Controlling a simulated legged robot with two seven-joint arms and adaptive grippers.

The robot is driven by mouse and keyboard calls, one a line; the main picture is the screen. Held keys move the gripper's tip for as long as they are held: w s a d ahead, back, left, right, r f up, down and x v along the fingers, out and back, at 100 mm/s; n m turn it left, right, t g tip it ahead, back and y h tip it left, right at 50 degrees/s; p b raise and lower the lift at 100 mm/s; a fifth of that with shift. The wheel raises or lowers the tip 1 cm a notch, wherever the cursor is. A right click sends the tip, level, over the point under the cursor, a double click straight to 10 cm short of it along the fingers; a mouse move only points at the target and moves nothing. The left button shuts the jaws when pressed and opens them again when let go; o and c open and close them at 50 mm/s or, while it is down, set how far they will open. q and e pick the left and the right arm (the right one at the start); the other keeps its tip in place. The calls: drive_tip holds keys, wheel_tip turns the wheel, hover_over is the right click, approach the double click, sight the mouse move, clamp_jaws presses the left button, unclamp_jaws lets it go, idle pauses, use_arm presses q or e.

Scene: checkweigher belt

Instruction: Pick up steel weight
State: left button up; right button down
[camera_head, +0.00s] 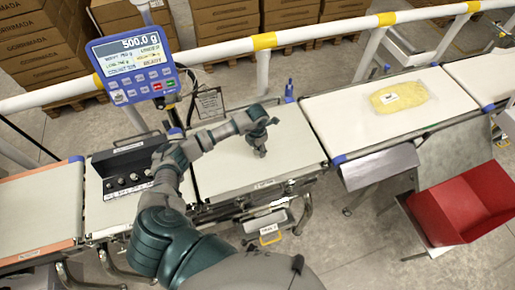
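My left gripper (262,133) is above the middle weighing belt (222,174), with its fingers pointing down. A small grey piece (260,152) shows right under it at the belt. It may be a steel weight or a fingertip; I cannot tell which. Whether the fingers are open or shut on it is too small to tell. Several small steel weights (122,183) stand in a row in a black case (126,158) on the section left of that belt. The scale display (131,48) reads 500.0 g. My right gripper is not in view.
A yellow pack (400,97) lies on the right belt (340,122). A red bin (467,203) stands at the lower right. A white and yellow rail (225,50) runs behind the belts, with cardboard boxes (40,45) beyond. The middle belt around the gripper is mostly clear.

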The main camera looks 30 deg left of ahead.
use_arm(q)
drive_tip(key=shift+a, duration=0.1)
clamp_jaws()
drive_tip(key=shift+r, duration=0.1)
drive_tip(key=shift+w+r, duration=0.1)
drive_tip(key=shift+r, duration=0.35)
wheel_tip(320, 180, up, 2)
drive_tip(key=shift+r+b, duration=0.1)
drive_tip(key=shift+b, duration=0.35)
drive_tip(key=s+d, duration=0.2)
drive_tip(key=s, duration=0.3)
drive_tip(key=s+d+r+b, duration=0.1)
drive_tip(key=s+d, duration=0.1)
drive_tip(key=s, duration=0.3)
drive_tip(key=s+d+b, duration=0.1)
drive_tip(key=s+d, duration=0.1)
drive_tip(key=s, duration=0.2)
drive_tip(key=shift+s+d+r, duration=0.25)
drive_tip(key=shift+s+r, duration=0.1)
drive_tip(key=shift+s, duration=0.05)
